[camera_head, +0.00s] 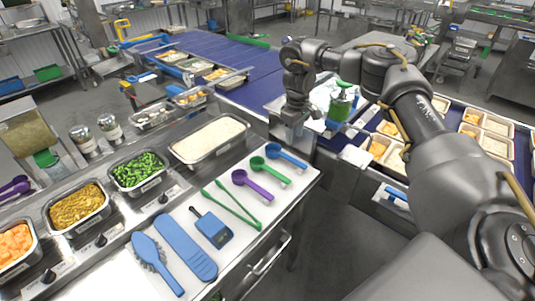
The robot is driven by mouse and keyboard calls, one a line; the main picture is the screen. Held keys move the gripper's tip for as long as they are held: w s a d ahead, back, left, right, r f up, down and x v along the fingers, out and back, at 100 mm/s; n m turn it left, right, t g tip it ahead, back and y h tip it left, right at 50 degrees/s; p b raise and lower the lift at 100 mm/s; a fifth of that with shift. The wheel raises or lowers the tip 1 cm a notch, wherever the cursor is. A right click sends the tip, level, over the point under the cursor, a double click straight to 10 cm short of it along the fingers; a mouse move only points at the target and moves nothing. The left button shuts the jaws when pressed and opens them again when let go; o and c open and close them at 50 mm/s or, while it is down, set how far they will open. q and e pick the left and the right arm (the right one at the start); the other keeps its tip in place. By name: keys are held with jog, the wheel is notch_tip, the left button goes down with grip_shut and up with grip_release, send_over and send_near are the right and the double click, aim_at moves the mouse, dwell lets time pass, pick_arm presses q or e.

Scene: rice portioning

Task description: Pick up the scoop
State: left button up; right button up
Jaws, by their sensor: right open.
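Three scoops lie on the white board at the counter's front: a blue scoop (287,156), a green scoop (270,170) and a purple scoop (252,187). The blue one is farthest right. My right gripper (292,138) hangs above the counter's right end, close to the blue scoop in the picture. It is open, and no scoop shows in it. Its fingertips are small and dark, and I cannot tell its exact height. My left gripper is not in view.
Green tongs (232,207), a blue handheld device (212,229), a blue paddle (186,247) and a blue brush (156,262) share the board. A rice pan (209,140) and vegetable pans stand behind. Filled trays (470,130) sit on the right conveyor.

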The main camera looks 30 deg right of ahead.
aim_at(292, 159)
notch_tip(292, 159, down, 3)
jog(key=shift+w+r, duration=0.1)
jog(key=shift+r, duration=0.05)
jog(key=shift+w+f+p, duration=0.2)
jog(key=shift+f+p, duration=0.3)
jog(key=shift+f, duration=0.7)
jog(key=shift+w+f, duration=0.1)
jog(key=shift+f, duration=0.35)
jog(key=shift+s+f+p, duration=0.25)
jog(key=shift+s+p, duration=0.05)
jog(key=shift+p, duration=0.15)
notch_tip(292, 159, down, 4)
jog(key=shift+d+r+p, duration=0.1)
jog(key=shift+p, duration=0.55)
jog(key=shift+f, duration=0.4)
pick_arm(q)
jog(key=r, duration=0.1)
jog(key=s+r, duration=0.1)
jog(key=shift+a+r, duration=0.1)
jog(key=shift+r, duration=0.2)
pick_arm(e)
jog(key=shift+c, duration=0.2)
grip_shut()
